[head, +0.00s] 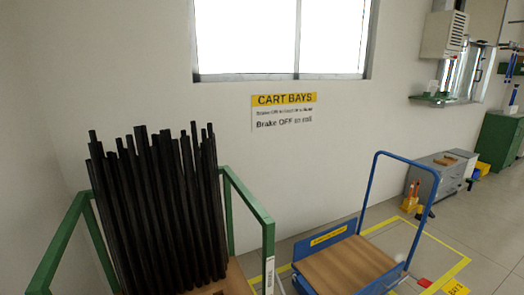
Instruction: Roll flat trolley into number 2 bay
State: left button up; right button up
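The flat trolley (343,268) has a blue frame, a brown wooden deck and a tall blue push handle (376,188) at its right end. A yellow label (329,236) is on its far side. It stands on the floor at the lower middle, and its near part is cut off by the frame edge. Yellow floor lines (447,247) run behind it and to its right. A yellow floor marking (456,288) at the lower right seems to read BAY, but its number is not clear. The wheels are not clearly visible. Neither of my grippers is in view.
A green-framed cart (252,205) holding several upright black rods (160,205) stands close left of the trolley. A CART BAYS sign (284,112) is on the wall behind.

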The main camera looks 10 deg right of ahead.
aim_at(336, 260)
jog(key=i+l+z, duration=0.3)
jog(key=l+z, duration=0.15)
jog(key=l, duration=0.25)
jog(key=i+l+z, duration=0.45)
jog(key=l, duration=0.2)
jog(key=i+l+z, duration=0.9)
jog(key=i+z, duration=0.45)
jog(key=i+u, duration=0.1)
jog(key=i, duration=0.4)
jog(key=i+l+u, duration=0.15)
jog(key=i, duration=0.3)
jog(key=i+l+u, duration=0.1)
jog(key=i, duration=0.4)
jog(key=i+u, duration=0.2)
jog(key=u, duration=0.25)
jog(key=i+u, duration=0.2)
jog(key=u, duration=0.2)
jog(key=i+l+u, duration=0.1)
jog(key=u, duration=0.35)
jog(key=i+l+u, duration=0.2)
jog(key=u, duration=0.2)
jog(key=i, duration=0.1)
